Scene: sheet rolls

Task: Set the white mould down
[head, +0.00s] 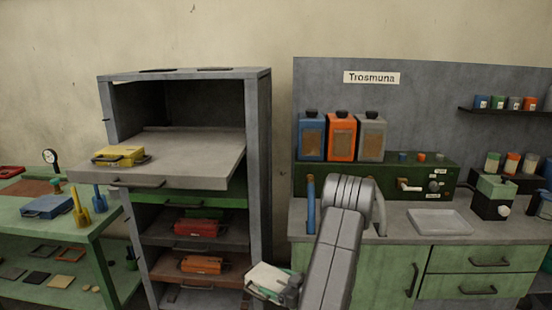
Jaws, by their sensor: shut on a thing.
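The white mould (268,278) is at the bottom centre of the head view, in front of the cabinet's right side. My gripper (286,291) is shut on it at its right side, and the mould looks slightly tilted. It is held in the air, lower in the picture than the counter top. Part of the mould is hidden by the gripper and a green strip shows along its lower edge.
A grey cabinet (258,150) has its top tray (200,165) pulled out, with a yellow mould (119,155) at its left. Red (196,228) and orange (203,264) moulds lie on lower shelves. A green bench (85,225) stands left; the counter (400,215) right holds a shallow tray (440,222).

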